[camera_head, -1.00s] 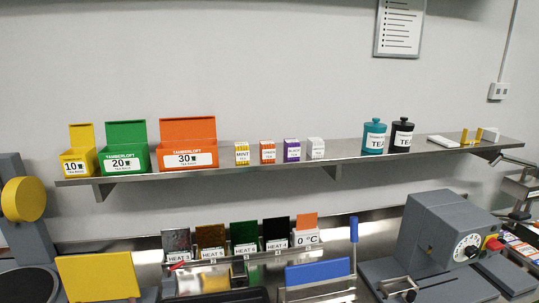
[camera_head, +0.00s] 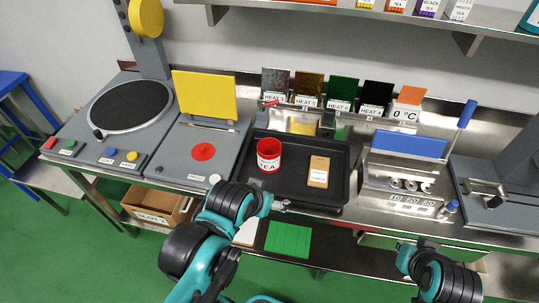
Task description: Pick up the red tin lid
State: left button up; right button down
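A flat red disc with a small dark centre, which looks like the red tin lid (camera_head: 203,152), lies on a grey panel in front of a yellow upright board. A red tin (camera_head: 268,156) labelled TEA stands in the black tray to its right, and its top looks open. My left gripper (camera_head: 284,205) is at the front edge of the tray, below and right of the lid and apart from it. My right gripper (camera_head: 401,247) is low at the right, in front of the bench. Both grippers are too small to tell open from shut.
The black tray (camera_head: 335,197) also holds a tan packet (camera_head: 318,171). A turntable-like machine (camera_head: 131,106) stands at the left, with a yellow disc (camera_head: 146,17) above. A metal unit with a blue panel (camera_head: 408,144) stands right of the tray. A shelf edge (camera_head: 345,10) overhangs the back.

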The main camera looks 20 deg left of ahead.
aim_at(201, 153)
jog(key=j+u, duration=0.1)
jog(key=u, duration=1.5)
